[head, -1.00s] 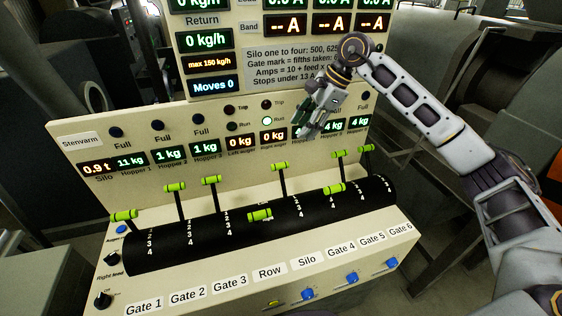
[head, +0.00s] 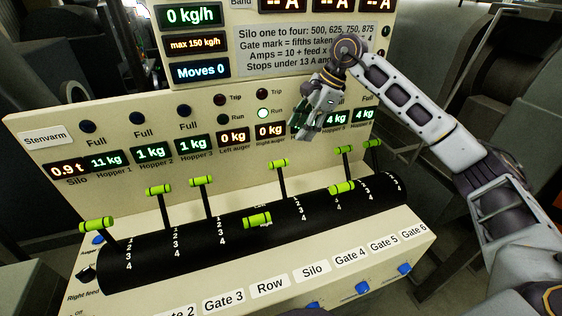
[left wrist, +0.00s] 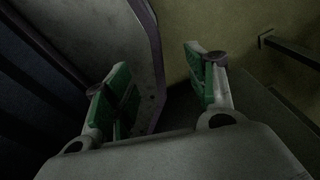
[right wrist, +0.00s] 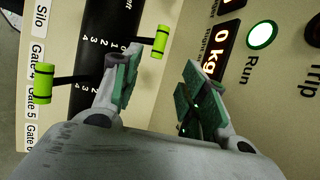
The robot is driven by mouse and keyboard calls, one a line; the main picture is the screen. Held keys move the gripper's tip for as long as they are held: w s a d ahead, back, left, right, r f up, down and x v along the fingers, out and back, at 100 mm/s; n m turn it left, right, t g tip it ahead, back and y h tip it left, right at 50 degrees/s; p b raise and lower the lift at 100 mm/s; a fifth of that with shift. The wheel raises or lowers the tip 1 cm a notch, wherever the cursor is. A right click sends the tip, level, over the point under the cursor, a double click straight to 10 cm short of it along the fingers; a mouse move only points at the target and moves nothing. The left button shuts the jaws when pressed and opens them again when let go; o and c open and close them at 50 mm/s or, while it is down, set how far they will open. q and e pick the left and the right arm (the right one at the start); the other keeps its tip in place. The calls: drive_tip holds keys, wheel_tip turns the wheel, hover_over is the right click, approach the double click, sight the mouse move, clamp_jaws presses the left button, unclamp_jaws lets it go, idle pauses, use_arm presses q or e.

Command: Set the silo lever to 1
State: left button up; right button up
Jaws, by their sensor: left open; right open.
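The silo lever has a bright green handle (head: 279,164) on a thin black stem. It stands up from the black drum, above the Silo label (head: 312,271). Its exact mark is hard to read. It also appears to be the upper green handle (right wrist: 160,42) in the right wrist view. My right gripper (head: 303,124) is open and empty in front of the panel, above and right of the silo handle, apart from it. Its fingers (right wrist: 155,78) are spread in the right wrist view. My left gripper (left wrist: 160,80) is open and empty, seen only in the left wrist view.
The row lever (head: 257,220) lies low, left of the silo lever. The gate 4 lever (head: 342,187) is low on the right, with the gate 5 (head: 344,150) and gate 6 (head: 372,143) levers behind. Gate 1 to 3 levers stand left. Blue knobs (head: 362,288) line the front.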

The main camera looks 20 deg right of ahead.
sight(281, 161)
drive_tip(key=shift+r, duration=0.1)
use_arm(q)
drive_tip(key=shift+d, duration=0.1)
use_arm(e)
drive_tip(key=p+x, duration=0.2)
drive_tip(key=x, duration=1)
use_arm(q)
drive_tip(key=shift+s+d+r, duration=0.1)
drive_tip(key=shift+d+r, duration=0.15)
drive_tip(key=shift+r, duration=0.3)
drive_tip(key=shift+s+d+r, duration=0.1)
drive_tip(key=shift+d+r, duration=0.1)
drive_tip(key=shift+r, duration=0.3)
use_arm(e)
drive_tip(key=shift+x, duration=0.95)
clamp_jaws()
